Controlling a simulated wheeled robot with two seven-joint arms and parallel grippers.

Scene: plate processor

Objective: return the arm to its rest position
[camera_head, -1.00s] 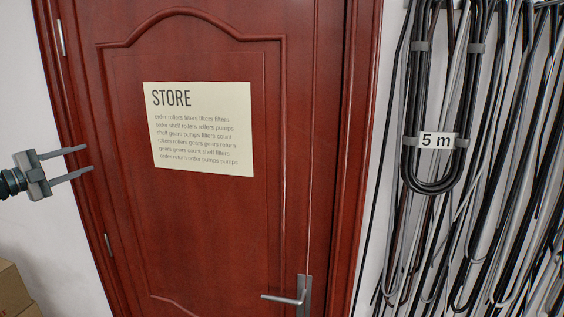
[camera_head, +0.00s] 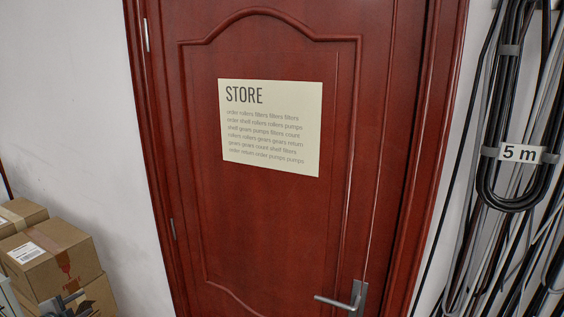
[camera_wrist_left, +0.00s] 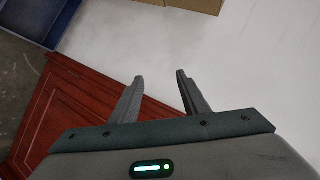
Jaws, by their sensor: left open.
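My left gripper (camera_head: 76,303) shows small at the bottom left of the head view, in front of the cardboard boxes. In the left wrist view its two dark fingers (camera_wrist_left: 160,76) stand apart with nothing between them. It is open and empty. Most of my left arm is outside the head view. My right gripper is in neither view.
A closed red door (camera_head: 275,215) with a STORE sign (camera_head: 270,128) fills the middle. Stacked cardboard boxes (camera_head: 55,255) stand at the lower left. Cables (camera_head: 515,200) hang on the right. The wrist view shows a blue bin (camera_wrist_left: 40,22) at the upper left.

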